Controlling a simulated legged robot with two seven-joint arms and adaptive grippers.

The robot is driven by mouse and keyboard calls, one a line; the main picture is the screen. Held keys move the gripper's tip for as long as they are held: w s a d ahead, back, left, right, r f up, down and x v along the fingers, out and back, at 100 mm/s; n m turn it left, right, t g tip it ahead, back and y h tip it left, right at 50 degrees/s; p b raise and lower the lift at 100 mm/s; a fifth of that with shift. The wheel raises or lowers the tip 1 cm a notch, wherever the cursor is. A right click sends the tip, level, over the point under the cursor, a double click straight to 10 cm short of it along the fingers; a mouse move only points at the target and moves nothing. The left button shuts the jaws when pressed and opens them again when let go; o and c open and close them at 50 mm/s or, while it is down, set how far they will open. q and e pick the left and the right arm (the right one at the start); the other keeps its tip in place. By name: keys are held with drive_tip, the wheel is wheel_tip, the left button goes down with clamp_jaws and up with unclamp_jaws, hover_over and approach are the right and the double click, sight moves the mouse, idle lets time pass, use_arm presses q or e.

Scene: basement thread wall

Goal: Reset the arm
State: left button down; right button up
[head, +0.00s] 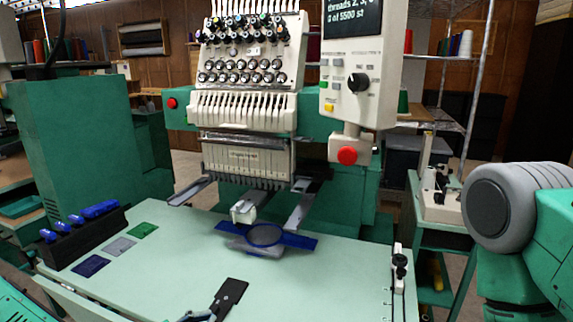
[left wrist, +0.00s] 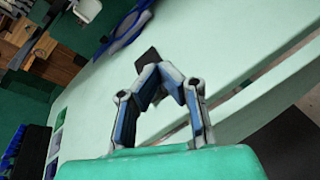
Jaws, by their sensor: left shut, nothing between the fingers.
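My left gripper (head: 214,307) shows at the bottom edge of the head view, low over the front of the pale green table (head: 330,285). In the left wrist view its two blue-padded fingers (left wrist: 160,72) meet at the tips, shut and empty. A small black flat piece (head: 232,291) lies just beyond the fingertips; it also shows in the left wrist view (left wrist: 149,57). I cannot tell whether the tips touch it. My right gripper is out of view; a grey and green arm joint of mine (head: 505,205) shows at the right.
A multi-needle embroidery machine (head: 248,110) stands at the back, with a blue hoop (head: 265,235) under its head. At the left are a black rack with blue-handled items (head: 85,235) and blue, grey and green patches (head: 120,246). The table's front right is mostly clear.

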use_arm(q)
drive_tip(key=s+f+m+g+y, duration=0.2)
drive_tip(key=s+f+m+g, duration=0.6)
drive_tip(key=s+f+m, duration=0.75)
drive_tip(key=s+a+f+m+g+y, duration=0.1)
drive_tip(key=s+a+m+g+y, duration=0.3)
drive_tip(key=s+a+m, duration=0.6)
drive_tip(key=s+a+y, duration=0.1)
drive_tip(key=s+a, duration=0.1)
drive_tip(key=s, duration=0.1)
drive_tip(key=shift+s+a, duration=0.15)
drive_tip(key=shift+s, duration=0.15)
drive_tip(key=shift+w+d, duration=0.15)
drive_tip(key=shift+d, duration=0.1)
drive_tip(key=shift+a, duration=0.15)
